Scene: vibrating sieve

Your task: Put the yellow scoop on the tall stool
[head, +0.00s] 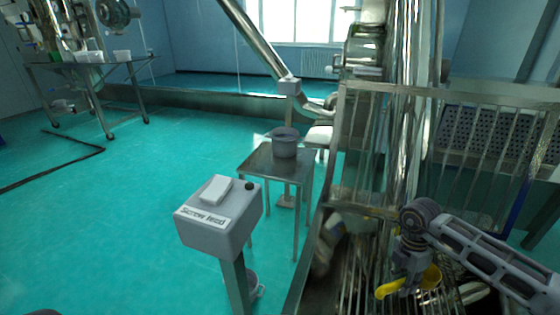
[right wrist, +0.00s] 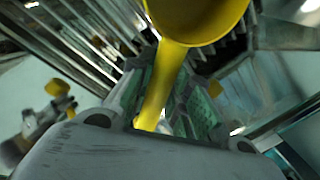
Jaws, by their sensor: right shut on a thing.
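The yellow scoop (head: 430,278) is in my right gripper (head: 411,272) at the lower right of the head view, above metal bars. In the right wrist view the scoop's round bowl (right wrist: 200,15) is at the top, and its handle (right wrist: 160,90) runs down between the fingers (right wrist: 165,95), which are shut on it. A tall square metal stool (head: 262,165) stands near the middle of the head view, left of the gripper and apart from it. A grey pot (head: 285,146) stands on its top. I do not see my left gripper.
A grey "Screw feed" control box (head: 212,228) on a post stands in front of the stool. Metal railings (head: 440,150) and machine frames crowd the right side. A work table (head: 95,62) is at the far left. The green floor (head: 110,210) at left is mostly clear.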

